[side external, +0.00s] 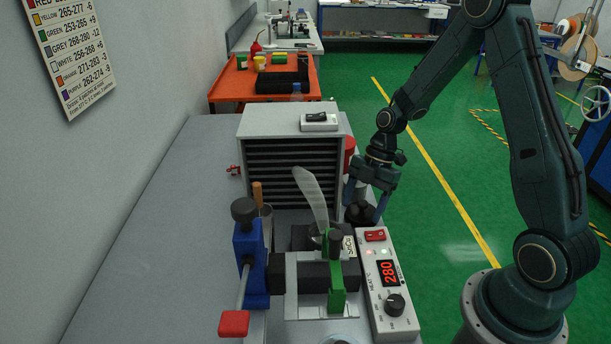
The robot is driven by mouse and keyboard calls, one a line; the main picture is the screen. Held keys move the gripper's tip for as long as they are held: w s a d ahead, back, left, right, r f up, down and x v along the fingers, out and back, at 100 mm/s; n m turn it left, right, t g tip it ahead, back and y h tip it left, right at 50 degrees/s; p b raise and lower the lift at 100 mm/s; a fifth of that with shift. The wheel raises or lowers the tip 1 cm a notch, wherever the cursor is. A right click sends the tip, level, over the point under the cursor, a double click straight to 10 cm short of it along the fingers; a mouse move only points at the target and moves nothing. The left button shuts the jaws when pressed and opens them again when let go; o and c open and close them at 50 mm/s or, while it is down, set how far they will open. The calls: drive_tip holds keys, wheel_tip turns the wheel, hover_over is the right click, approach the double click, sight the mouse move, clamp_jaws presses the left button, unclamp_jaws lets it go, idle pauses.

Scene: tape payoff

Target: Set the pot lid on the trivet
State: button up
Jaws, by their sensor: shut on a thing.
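My gripper (363,212) is to the right of the grey slatted box, over the right side of the bench, pointing down. Its blue-grey fingers are shut on a small dark round thing (359,213). I cannot tell whether this is the pot lid; much of it is hidden by the fingers and the parts in front. I cannot make out a trivet in this view.
A control box (390,285) reading 280 stands just in front of my gripper. Left of it is a fixture with a blue post (250,262) and green clamp (336,275). The grey slatted box (250,125) stands behind. The bench's left side (150,240) is clear.

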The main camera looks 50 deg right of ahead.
drive_tip(key=shift+f, duration=0.3)
idle(0.5)
drive_tip(key=o, duration=1.1)
drive_tip(key=shift+c, duration=0.2)
drive_tip(key=shift+o, duration=0.7)
drive_tip(key=shift+w+r, duration=0.1)
drive_tip(key=shift+w, duration=0.05)
drive_tip(key=shift+r, duration=3.55)
drive_tip(key=shift+f, duration=0.1)
drive_tip(key=shift+a+f, duration=0.1)
drive_tip(key=shift+f, duration=0.4)
drive_tip(key=shift+c, duration=0.6)
drive_tip(key=shift+o, duration=0.5)
drive_tip(key=shift+s+a+f, duration=0.1)
drive_tip(key=shift+f, duration=1)
drive_tip(key=shift+s+f, duration=0.1)
drive_tip(key=shift+f, duration=0.95)
